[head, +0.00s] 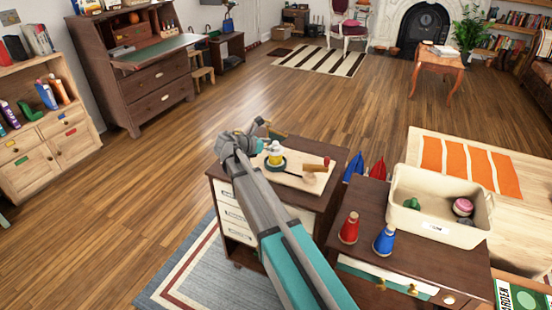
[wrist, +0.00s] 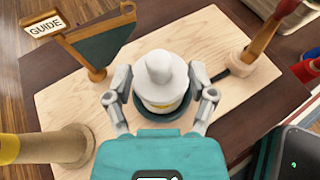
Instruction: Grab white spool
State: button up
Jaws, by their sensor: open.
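The white spool (wrist: 161,76) stands upright in a dark teal round dish (wrist: 172,124), on a pale wooden board. In the head view the spool (head: 275,154) shows a yellowish band and sits on the board on the small dark cabinet. My gripper (wrist: 161,101) is open, with one finger on each side of the spool's lower part. Whether the fingers touch it I cannot tell. In the head view my gripper (head: 256,141) is just left of the spool, and its far finger is partly hidden.
A tan tapered piece with a yellow band (wrist: 50,148) stands lower left in the wrist view. A GUIDE sign (wrist: 45,27) and green flag (wrist: 104,42) are near. A red-handled wooden tool (head: 314,167) lies right of the spool. A cream bin (head: 440,207) stands farther right.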

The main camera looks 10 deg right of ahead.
jog(key=shift+x, duration=1.05)
grip_shut()
